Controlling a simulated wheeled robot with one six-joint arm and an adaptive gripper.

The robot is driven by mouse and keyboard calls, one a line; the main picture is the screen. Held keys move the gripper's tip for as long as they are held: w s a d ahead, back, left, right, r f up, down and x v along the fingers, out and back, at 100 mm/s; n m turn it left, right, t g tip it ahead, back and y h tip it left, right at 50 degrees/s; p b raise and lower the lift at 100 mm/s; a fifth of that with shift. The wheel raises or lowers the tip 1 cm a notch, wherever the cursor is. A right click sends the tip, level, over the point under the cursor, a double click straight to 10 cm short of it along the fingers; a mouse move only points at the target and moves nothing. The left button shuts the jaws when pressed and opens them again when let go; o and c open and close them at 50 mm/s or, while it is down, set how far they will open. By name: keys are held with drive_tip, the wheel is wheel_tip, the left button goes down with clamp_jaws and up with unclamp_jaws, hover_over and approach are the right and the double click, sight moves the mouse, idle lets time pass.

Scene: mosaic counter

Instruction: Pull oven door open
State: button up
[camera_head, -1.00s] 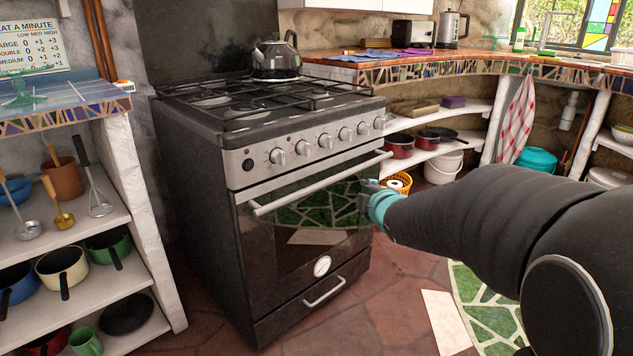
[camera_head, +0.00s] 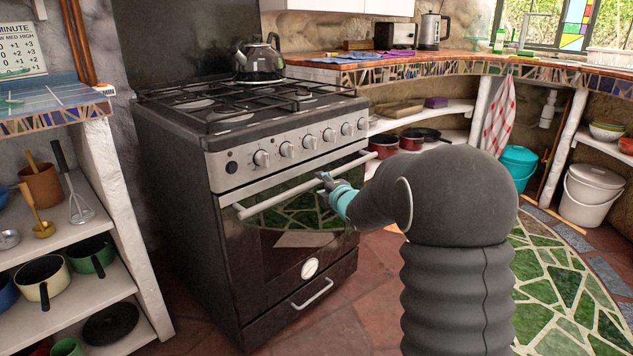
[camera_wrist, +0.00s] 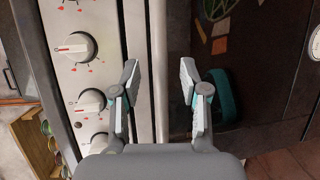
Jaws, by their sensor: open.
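The black oven door (camera_head: 262,262) is closed on the front of the stove, with a dark glass window and a round white dial low on it. Its pale bar handle (camera_head: 270,199) runs across the top of the door. My gripper (camera_head: 323,179) is at the handle, right of its middle. In the wrist view my gripper (camera_wrist: 157,85) is open, and the handle (camera_wrist: 157,40) runs upright between its two fingers. I cannot tell how deep the handle sits between them. My arm hides the lower right area in the head view.
Stove knobs (camera_head: 285,149) sit just above the handle. A kettle (camera_head: 260,62) stands on the hob. A lower drawer handle (camera_head: 312,293) is below the door. Shelves with pots stand at the left. Tiled floor (camera_head: 365,290) in front of the stove is clear.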

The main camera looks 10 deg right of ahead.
sight(318, 182)
drive_tip(key=shift+x, duration=2.3)
clamp_jaws()
